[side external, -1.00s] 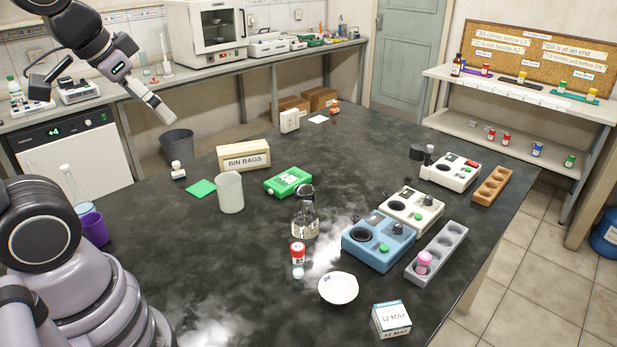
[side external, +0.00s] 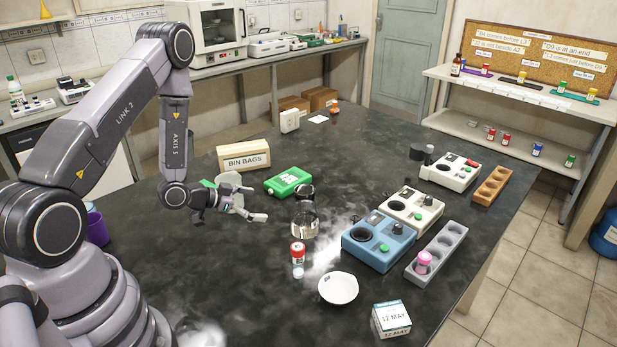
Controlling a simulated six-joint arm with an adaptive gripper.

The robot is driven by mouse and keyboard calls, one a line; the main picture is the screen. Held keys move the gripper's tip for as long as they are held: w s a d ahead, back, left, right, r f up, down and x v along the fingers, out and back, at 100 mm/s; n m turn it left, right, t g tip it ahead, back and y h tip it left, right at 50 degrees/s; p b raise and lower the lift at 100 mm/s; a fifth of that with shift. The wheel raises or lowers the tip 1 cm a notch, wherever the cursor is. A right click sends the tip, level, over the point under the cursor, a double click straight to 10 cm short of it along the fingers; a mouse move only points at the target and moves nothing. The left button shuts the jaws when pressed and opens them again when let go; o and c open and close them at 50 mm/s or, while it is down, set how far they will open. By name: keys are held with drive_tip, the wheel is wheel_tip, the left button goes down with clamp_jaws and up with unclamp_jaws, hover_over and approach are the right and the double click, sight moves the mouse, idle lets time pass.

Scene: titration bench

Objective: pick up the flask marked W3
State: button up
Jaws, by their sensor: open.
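A clear glass flask (side external: 305,224) with a dark neck stands upright near the middle of the black bench. No W3 mark can be read on it at this size. My gripper (side external: 258,204) is open and empty, just left of the flask, with its fingers pointing right towards it. A gap shows between the fingertips and the glass, and I see no contact.
A white beaker (side external: 230,179) is partly hidden behind my gripper. A red-capped vial (side external: 298,260) and a white bowl (side external: 338,288) stand in front of the flask. A blue device (side external: 375,247) is to its right, a green container (side external: 288,181) behind it.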

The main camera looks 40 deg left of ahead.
sight(295, 211)
drive_tip(key=shift+n+t, duration=0.3)
drive_tip(key=shift+t, duration=0.1)
drive_tip(key=x, duration=0.2)
drive_tip(key=f+x, duration=0.1)
drive_tip(key=x, duration=0.5)
drive_tip(key=shift+s+d+f, duration=0.2)
drive_tip(key=shift+s+d, duration=0.05)
drive_tip(key=shift+s, duration=0.2)
drive_tip(key=x, duration=0.5)
drive_tip(key=shift+w, duration=0.35)
drive_tip(key=c, duration=1.3)
drive_tip(key=shift+r, duration=0.2)
